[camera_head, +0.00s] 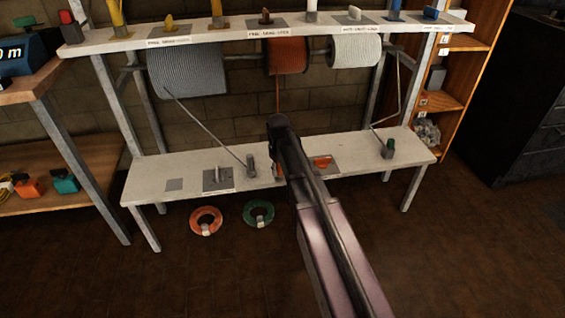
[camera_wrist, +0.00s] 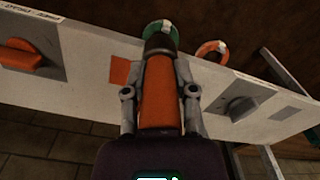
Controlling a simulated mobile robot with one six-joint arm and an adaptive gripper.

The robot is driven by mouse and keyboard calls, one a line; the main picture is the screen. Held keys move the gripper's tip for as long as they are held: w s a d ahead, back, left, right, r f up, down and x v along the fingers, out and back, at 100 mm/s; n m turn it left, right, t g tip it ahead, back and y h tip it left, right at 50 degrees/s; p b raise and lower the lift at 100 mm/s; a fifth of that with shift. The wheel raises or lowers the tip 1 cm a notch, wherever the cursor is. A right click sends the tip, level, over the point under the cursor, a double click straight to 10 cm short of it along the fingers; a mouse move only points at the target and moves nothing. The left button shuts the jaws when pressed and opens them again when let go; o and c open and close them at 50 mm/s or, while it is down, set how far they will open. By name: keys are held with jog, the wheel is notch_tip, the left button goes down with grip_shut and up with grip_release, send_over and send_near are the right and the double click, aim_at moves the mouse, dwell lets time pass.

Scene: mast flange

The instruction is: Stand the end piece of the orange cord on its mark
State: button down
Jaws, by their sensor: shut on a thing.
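My gripper (camera_wrist: 160,92) is shut on the end piece (camera_wrist: 160,100) of the orange cord, an orange body with a dark collar. In the wrist view it lies between the two fingers, over the lower white shelf. An orange square mark (camera_wrist: 120,70) on the shelf shows just left of the piece, apart from it in the picture. I cannot tell whether the piece touches the shelf. In the head view my arm hides the held piece and most of the mark. The orange cord (camera_head: 277,95) hangs from the orange spool (camera_head: 286,58) down to my gripper.
Grey (camera_head: 187,72) and white (camera_head: 356,50) spools hang above. Orange (camera_head: 206,220) and green (camera_head: 258,213) coils lie on the floor.

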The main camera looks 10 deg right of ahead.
jog(key=w+d, duration=0.1)
jog(key=w, duration=0.5)
jog(key=w+d+f, duration=0.1)
jog(key=w, duration=0.2)
jog(key=shift+w+d+b, duration=0.25)
jog(key=shift+d+b, duration=0.05)
jog(key=shift+b, duration=0.1)
jog(key=shift+f, duration=0.1)
jog(key=shift+f+b, duration=1.65)
jog(key=shift+b, duration=0.1)
jog(key=shift+f, duration=0.2)
jog(key=shift+c, duration=2)
grip_release()
jog(key=shift+r, duration=0.1)
jog(key=shift+r, duration=0.15)
notch_tip(320, 180, up, 12)
jog(key=p, duration=1.2)
